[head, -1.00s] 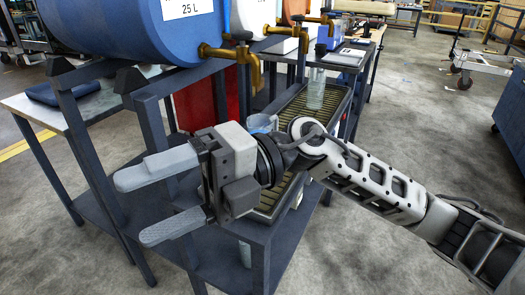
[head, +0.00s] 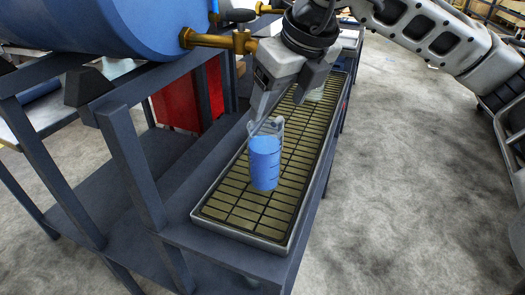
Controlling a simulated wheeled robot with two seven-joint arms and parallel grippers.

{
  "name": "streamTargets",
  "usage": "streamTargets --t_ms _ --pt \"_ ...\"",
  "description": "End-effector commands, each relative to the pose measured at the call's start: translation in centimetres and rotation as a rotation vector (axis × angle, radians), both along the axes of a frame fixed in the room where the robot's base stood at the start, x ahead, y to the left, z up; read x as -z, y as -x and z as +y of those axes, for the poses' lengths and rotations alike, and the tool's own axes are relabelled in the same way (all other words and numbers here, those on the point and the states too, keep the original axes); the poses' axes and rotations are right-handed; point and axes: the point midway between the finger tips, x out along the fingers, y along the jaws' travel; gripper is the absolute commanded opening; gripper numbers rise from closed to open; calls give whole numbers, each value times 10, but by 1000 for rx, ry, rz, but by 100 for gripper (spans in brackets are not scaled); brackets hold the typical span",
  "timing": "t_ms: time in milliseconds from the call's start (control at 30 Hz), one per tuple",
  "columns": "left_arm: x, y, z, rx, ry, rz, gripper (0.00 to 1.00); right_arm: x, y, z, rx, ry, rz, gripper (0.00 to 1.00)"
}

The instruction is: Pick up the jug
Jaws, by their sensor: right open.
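The jug (head: 264,168) is a clear vessel holding blue liquid. It stands upright on the slatted drip tray (head: 238,207), below and to the right of the brass tap. My right gripper (head: 263,118) comes down from above with its fingers pointing down at the jug's upper part. It is open; one finger shows at the jug's rim and overlaps it in the picture. The wrist and fingers hide part of the view behind the jug, and I cannot tell whether the fingers touch it. My left gripper is out of view.
A blue barrel (head: 100,22) lies on a dark frame at upper left, with a brass tap (head: 215,40) over the tray's left side. A clear container (head: 316,94) stands farther back on the tray, partly hidden by my gripper. Open concrete floor (head: 400,200) lies to the right.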

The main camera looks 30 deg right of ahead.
Motion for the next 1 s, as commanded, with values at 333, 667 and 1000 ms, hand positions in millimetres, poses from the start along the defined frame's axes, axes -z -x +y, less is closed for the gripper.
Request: streamTargets --t_ms 333,667,1000 --pt "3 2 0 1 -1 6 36 53 -22 4 -2 -1 0 72" --pt "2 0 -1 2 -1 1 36 88 -35 7 -2 -1 4 72" --pt "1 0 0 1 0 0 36 106 -43 8 -3 -2 -1 72"
